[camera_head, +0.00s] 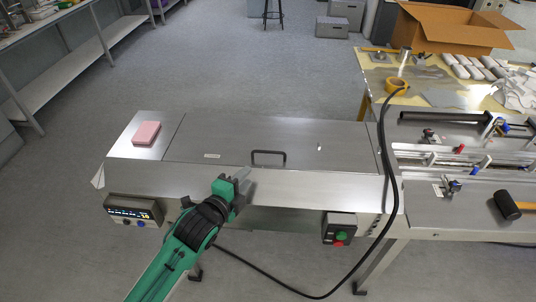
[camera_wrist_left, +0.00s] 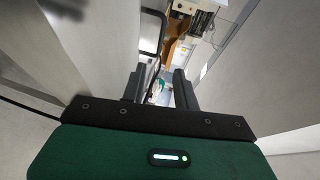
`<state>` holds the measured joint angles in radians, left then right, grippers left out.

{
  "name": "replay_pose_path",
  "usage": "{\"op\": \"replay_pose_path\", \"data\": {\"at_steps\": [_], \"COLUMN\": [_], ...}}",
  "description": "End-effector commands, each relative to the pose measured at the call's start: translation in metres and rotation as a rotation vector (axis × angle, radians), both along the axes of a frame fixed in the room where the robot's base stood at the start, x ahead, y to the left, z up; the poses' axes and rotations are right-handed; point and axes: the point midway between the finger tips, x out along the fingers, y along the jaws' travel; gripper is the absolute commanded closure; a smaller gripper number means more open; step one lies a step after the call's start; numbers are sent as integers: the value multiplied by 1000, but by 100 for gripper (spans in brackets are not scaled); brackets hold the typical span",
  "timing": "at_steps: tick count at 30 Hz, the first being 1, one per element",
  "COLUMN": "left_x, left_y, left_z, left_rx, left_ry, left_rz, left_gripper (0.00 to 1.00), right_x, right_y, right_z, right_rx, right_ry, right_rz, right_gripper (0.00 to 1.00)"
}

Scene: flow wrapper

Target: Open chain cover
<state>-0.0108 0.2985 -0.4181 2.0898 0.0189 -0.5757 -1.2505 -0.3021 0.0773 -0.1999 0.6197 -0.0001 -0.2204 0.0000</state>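The chain cover (camera_head: 310,140) is a flat grey metal lid on the machine, and it lies closed. Its black handle (camera_head: 268,154) stands near the front edge and also shows in the left wrist view (camera_wrist_left: 153,32), just beyond the fingers at upper left. My left gripper (camera_head: 240,177) is in front of the machine's front edge, to the left of the handle and apart from it. In the left wrist view the two fingers (camera_wrist_left: 160,88) stand apart with nothing between them. My right gripper is not in view.
A pink block (camera_head: 146,133) lies on the machine's left end. A display panel (camera_head: 133,211) and a button box (camera_head: 339,228) sit on the front. A black cable (camera_head: 393,180) hangs at the right. A mallet (camera_head: 508,205) lies far right.

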Motion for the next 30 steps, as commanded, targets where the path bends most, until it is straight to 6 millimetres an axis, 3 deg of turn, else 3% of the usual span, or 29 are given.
{"op": "replay_pose_path", "data": {"at_steps": [5,21,30], "left_x": [17,104,123], "left_y": [-7,-43,-51], "left_z": [-1,-20,-25], "left_rx": [3,1,1], "left_ry": [-3,0,-2], "left_rz": [-1,0,-1], "left_gripper": [70,70,70], "right_x": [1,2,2], "right_y": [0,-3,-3], "right_z": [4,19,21], "right_rx": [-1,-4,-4], "right_ry": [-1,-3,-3], "right_rz": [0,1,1], "right_gripper": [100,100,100]}}
